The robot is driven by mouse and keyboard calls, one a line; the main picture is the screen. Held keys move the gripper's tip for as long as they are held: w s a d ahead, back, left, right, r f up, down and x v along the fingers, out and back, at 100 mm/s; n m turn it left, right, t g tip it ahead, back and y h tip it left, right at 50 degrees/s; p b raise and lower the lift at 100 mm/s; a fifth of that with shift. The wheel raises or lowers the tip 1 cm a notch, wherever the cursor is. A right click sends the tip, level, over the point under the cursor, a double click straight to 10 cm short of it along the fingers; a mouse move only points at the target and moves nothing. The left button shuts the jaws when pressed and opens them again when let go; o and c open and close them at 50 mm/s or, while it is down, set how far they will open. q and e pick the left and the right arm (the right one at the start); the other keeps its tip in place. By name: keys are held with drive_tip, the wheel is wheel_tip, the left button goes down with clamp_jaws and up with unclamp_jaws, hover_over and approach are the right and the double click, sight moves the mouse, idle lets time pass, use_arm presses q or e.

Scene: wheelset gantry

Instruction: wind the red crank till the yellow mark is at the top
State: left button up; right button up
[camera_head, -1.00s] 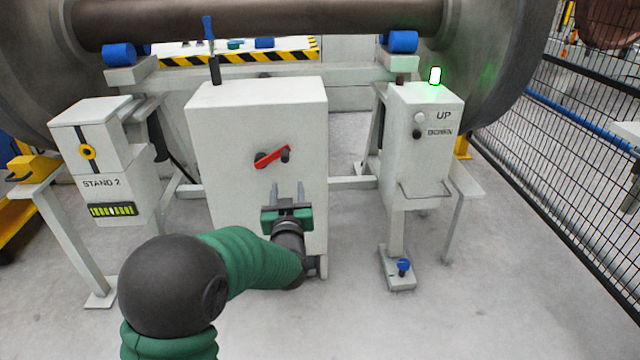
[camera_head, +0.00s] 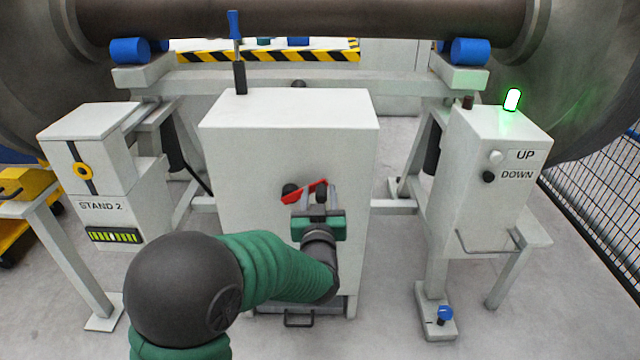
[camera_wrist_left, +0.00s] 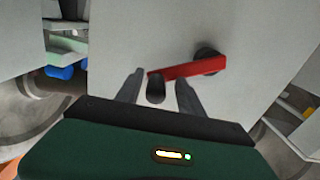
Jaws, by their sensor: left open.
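The red crank (camera_head: 304,192) sits on the front of the pale cabinet (camera_head: 245,150). In the head view its black hub is at the left and its arm slopes slightly up to the right. My left gripper (camera_head: 320,196) is open at the crank's right end. In the left wrist view, the red arm (camera_wrist_left: 185,70) crosses between and beyond the open fingers (camera_wrist_left: 158,92). The crank's black handle (camera_wrist_left: 156,91) stands between those fingers, with visible gaps beside it.
A blue-handled lever (camera_head: 235,50) stands on the cabinet's left top edge. The UP/DOWN control box (camera_head: 480,210) with a lit green lamp (camera_head: 512,100) is at the right. Stand 2 (camera_head: 100,215) is at the left. A mesh fence (camera_head: 600,225) borders the right side.

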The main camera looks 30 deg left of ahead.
use_arm(q)
drive_tip(key=shift+d+r, duration=0.3)
drive_tip(key=shift+d, duration=0.15)
drive_tip(key=shift+a+f, duration=0.1)
drive_tip(key=shift+a, duration=0.15)
drive_tip(key=c, duration=0.9)
clamp_jaws()
